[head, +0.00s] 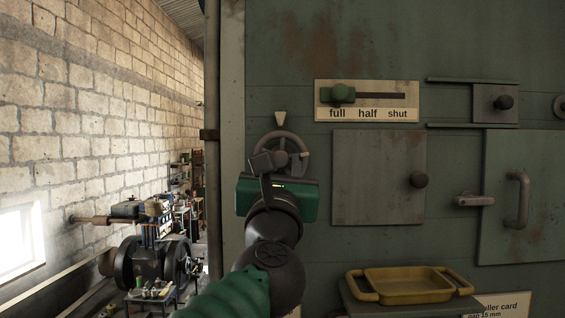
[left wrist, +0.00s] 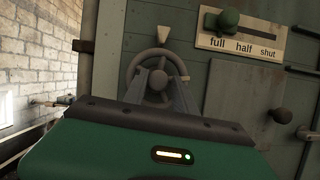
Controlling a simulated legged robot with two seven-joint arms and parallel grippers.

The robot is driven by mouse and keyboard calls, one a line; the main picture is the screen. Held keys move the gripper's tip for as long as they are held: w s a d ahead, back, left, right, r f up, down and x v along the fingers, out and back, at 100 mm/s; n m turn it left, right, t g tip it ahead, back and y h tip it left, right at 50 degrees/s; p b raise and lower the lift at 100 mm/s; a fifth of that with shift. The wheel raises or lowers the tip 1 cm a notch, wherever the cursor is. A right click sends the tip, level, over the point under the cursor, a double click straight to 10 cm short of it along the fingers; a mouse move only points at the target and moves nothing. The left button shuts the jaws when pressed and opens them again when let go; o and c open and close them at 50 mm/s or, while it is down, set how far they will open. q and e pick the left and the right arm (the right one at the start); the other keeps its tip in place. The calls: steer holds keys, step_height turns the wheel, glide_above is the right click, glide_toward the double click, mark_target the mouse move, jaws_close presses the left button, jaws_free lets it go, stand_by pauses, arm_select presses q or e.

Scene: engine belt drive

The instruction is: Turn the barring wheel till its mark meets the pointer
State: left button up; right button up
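The barring wheel (head: 291,137) is a grey spoked wheel on the green panel, partly hidden behind my left gripper. A pale wedge-shaped pointer (head: 280,118) sits just above its rim, tip down. A small pale spot, perhaps the mark, shows on the wheel's right side, below the pointer's level. My left gripper (head: 275,158) is in front of the wheel. In the left wrist view the wheel (left wrist: 157,55) and pointer (left wrist: 159,39) lie straight ahead. The two fingers (left wrist: 157,82) stand apart in front of the hub; contact cannot be told. My right gripper is not in view.
A slider plate (head: 367,101) marked full, half, shut is above right, its green knob at full. A square door (head: 378,178) with a knob is right of the wheel. A yellow tray (head: 415,297) rests on a shelf below. Workshop machinery stands far left.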

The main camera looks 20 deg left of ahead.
arm_select(q)
steer(key=shift+a, duration=0.25)
steer(key=shift+c, duration=1.3)
jaws_close()
steer(key=shift+d, duration=0.15)
steer(key=shift+f, duration=0.1)
